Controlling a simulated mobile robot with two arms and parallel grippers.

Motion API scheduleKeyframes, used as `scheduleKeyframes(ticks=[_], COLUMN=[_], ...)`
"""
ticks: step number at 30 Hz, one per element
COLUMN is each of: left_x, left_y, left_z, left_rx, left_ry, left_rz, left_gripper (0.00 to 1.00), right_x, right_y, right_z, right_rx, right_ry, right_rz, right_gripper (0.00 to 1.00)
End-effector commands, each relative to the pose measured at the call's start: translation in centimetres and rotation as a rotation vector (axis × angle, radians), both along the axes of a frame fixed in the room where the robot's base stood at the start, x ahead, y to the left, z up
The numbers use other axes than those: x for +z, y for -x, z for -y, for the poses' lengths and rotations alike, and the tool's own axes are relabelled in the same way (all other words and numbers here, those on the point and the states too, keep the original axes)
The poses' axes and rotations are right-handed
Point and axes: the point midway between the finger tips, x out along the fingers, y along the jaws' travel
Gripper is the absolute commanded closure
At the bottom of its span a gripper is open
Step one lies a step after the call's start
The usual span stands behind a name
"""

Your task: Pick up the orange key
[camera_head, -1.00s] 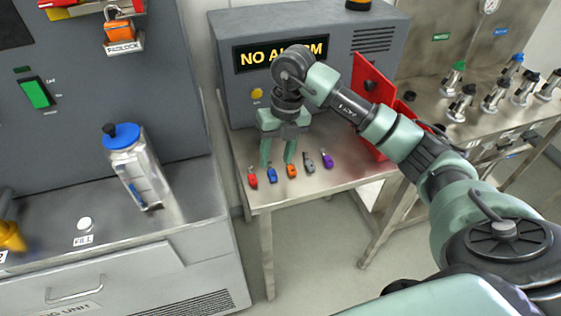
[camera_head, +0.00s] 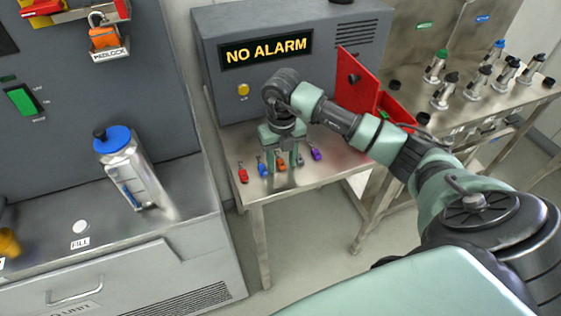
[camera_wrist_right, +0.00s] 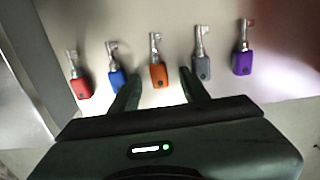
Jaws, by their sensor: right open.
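The orange key (camera_head: 281,164) lies on a small steel table, in the middle of a row of coloured keys. In the right wrist view the orange key (camera_wrist_right: 158,76) shows whole, its metal shaft pointing away from me. My right gripper (camera_head: 284,166) is open and points down over the row. In the right wrist view its two fingers (camera_wrist_right: 160,88) stand either side of the orange key's body, with gaps on both sides. In the head view the fingers partly cover the row and hide most of the grey key. My left gripper is not in view.
Close neighbours are the blue key (camera_wrist_right: 117,79) and the grey key (camera_wrist_right: 201,68). The red key (camera_wrist_right: 81,88) and purple key (camera_wrist_right: 243,62) lie at the ends. A grey alarm box (camera_head: 215,88) stands behind, and an open red box (camera_head: 358,85) at right.

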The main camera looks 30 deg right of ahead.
Motion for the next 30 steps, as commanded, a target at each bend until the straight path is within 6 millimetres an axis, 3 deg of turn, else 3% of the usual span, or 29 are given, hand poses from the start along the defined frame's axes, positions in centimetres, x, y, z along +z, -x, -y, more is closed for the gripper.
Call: scheduleKeyframes(ticks=[2,6,20,26,30], left_x=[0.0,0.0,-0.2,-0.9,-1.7], left_y=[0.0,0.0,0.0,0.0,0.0], left_z=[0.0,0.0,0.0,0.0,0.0], left_rx=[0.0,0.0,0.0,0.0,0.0], left_ry=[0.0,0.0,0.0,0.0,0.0], left_rz=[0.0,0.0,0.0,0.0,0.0], left_gripper=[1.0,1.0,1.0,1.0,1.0], right_x=[0.0,0.0,0.7,3.2,6.8], right_y=[0.0,0.0,-0.1,-0.1,-0.3], right_z=[0.0,0.0,0.0,0.0,0.0], right_rx=[0.0,0.0,-0.001,0.001,0.0], right_ry=[0.0,0.0,0.0,0.0,0.0], right_rz=[0.0,0.0,0.003,0.006,0.01], right_gripper=[0.6,0.99,1.0,1.0,1.0])
